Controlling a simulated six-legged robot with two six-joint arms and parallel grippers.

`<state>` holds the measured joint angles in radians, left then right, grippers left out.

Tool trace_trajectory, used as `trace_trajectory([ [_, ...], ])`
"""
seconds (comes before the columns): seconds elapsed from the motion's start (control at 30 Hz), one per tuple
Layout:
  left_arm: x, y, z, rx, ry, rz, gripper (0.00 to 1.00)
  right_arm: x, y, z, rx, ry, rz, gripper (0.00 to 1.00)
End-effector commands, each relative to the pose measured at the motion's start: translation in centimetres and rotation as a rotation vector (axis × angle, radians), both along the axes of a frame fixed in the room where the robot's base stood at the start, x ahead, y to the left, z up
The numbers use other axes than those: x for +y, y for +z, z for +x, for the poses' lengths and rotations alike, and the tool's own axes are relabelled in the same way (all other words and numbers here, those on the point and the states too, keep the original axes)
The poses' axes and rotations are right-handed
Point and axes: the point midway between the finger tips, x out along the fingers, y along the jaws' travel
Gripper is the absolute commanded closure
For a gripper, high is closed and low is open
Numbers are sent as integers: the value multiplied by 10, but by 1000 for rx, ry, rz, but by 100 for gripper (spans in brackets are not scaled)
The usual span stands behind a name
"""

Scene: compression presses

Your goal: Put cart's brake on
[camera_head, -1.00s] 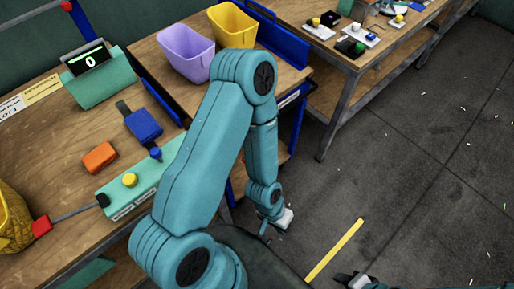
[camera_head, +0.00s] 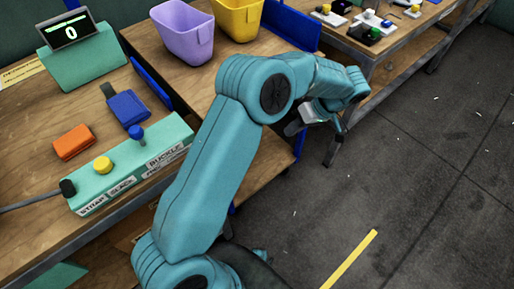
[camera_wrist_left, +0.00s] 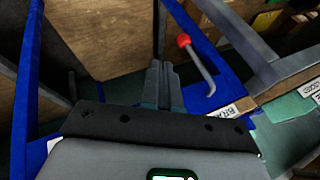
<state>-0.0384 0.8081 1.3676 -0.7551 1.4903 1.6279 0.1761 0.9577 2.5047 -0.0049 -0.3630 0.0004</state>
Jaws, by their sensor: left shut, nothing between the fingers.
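The cart (camera_head: 150,42) has a wooden top and blue edges in the head view, with its near side partly behind my left arm. In the left wrist view its blue frame (camera_wrist_left: 22,100) runs down the left. The brake lever (camera_wrist_left: 204,72) is a bent grey rod with a red knob, beside a white label that reads "BRA…" (camera_wrist_left: 236,109). My left gripper (camera_wrist_left: 162,70) is shut and empty, just left of the lever and apart from it. In the head view my left gripper (camera_head: 334,148) hangs past the cart's right end. I cannot make out the lever there. My right gripper is not in view.
A purple bin (camera_head: 186,35) and a yellow bin (camera_head: 238,18) stand on the cart. A workbench at left holds a teal button box (camera_head: 125,165), an orange block (camera_head: 73,142) and a display (camera_head: 68,32). Another table (camera_head: 405,40) stands behind. Floor at right is clear.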

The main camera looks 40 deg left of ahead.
Motion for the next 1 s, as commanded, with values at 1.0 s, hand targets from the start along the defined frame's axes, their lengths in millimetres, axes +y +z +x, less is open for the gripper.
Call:
trace_trajectory([
  [1.0, 57, -46, -29, -31, 121, 120, 100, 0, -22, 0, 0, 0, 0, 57],
])
